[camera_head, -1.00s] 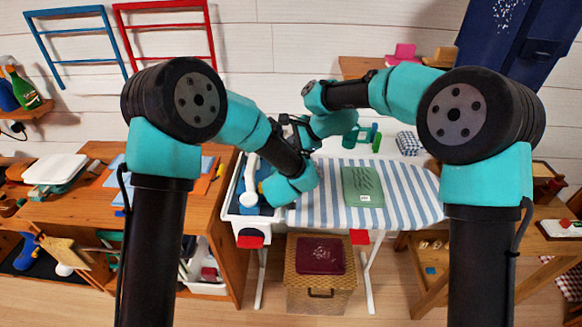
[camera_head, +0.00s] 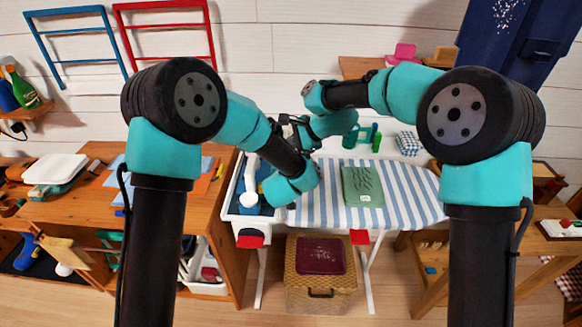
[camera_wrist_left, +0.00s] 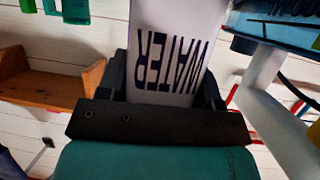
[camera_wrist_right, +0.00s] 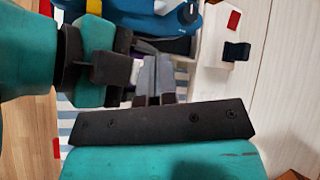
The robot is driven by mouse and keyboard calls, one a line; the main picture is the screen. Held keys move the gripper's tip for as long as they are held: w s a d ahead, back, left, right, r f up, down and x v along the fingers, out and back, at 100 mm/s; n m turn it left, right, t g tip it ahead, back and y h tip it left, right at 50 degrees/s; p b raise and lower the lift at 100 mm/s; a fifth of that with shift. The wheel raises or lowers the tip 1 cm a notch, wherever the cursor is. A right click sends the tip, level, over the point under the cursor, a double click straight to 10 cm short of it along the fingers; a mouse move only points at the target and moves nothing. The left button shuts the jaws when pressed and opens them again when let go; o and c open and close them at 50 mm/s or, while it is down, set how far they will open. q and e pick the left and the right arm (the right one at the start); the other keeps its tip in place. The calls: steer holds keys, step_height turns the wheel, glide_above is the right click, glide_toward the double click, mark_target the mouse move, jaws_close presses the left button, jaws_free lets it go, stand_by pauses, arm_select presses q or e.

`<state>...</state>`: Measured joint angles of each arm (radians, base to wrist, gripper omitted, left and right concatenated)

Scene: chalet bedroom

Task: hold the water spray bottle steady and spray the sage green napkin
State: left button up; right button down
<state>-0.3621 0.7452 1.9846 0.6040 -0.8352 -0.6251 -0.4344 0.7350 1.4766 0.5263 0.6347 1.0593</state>
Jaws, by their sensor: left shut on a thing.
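The sage green napkin (camera_head: 362,187) lies flat on the striped ironing board (camera_head: 318,208), with a darker leafy pattern and a small white label. My left gripper (camera_head: 292,128) is shut on a white bottle marked WATER (camera_wrist_left: 172,50), whose lettering appears upside down in the left wrist view. In the head view the bottle is hidden or too small to tell behind my arms. My right gripper (camera_wrist_right: 156,82) has its fingers close together beside my left gripper, and nothing is clearly seen between them. Both grippers are close together beyond the board's left part.
A white tray (camera_head: 232,200) with blue and white things stands left of the board. Green objects (camera_head: 364,135) and a blue-checked box (camera_head: 408,142) are behind it. A wicker basket (camera_head: 320,295) stands underneath. The board's right part is clear.

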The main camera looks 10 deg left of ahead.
steer(key=shift+f, duration=0.1)
stand_by(0.3)
steer(key=shift+f, duration=0.4)
steer(key=shift+d+f, duration=0.15)
steer(key=shift+f, duration=1)
stand_by(1.2)
steer(key=shift+r, duration=4.35)
steer(key=shift+a+r, duration=0.1)
steer(key=shift+a, duration=0.15)
